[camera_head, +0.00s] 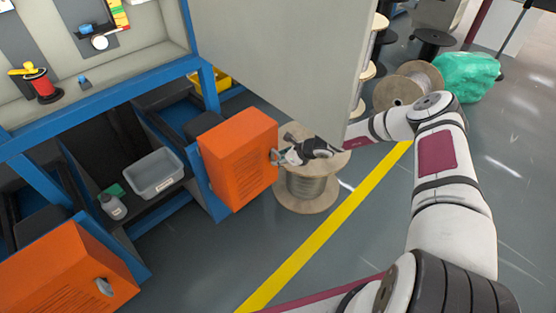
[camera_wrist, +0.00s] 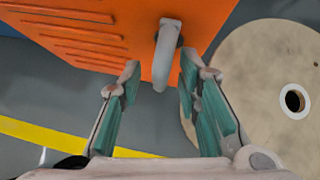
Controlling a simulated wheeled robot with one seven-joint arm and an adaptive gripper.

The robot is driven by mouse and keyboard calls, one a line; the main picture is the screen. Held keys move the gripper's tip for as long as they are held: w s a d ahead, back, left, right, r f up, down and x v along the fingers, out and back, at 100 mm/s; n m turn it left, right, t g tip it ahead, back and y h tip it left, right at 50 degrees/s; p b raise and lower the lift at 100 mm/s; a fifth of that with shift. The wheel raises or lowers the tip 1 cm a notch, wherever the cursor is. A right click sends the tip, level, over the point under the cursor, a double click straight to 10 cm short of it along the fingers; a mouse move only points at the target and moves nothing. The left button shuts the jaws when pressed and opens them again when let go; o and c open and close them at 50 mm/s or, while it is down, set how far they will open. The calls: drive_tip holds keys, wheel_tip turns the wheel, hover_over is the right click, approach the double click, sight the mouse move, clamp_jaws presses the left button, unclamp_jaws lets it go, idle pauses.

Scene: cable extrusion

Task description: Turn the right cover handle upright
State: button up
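The right orange cover (camera_head: 236,160) is a slatted box on the blue frame, and it fills the upper left of the wrist view (camera_wrist: 110,25). Its grey handle (camera_wrist: 168,40) sticks out from the orange face near its right edge, with its free end toward my gripper. My gripper (camera_head: 283,157) is at the cover's right face. In the wrist view, its two fingers (camera_wrist: 159,72) are open, one on each side of the handle's end, with visible gaps. In the head view the handle is small and partly hidden by my gripper.
A second orange cover (camera_head: 62,275) with a grey handle (camera_head: 104,287) is at lower left. A grey bin (camera_head: 155,175) and a bottle (camera_head: 112,206) sit between the covers. A wooden cable spool (camera_head: 307,190) stands close below my gripper. A large grey panel (camera_head: 285,55) hangs above.

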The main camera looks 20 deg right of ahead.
drive_tip(key=v, duration=1.1)
drive_tip(key=shift+a, duration=0.1)
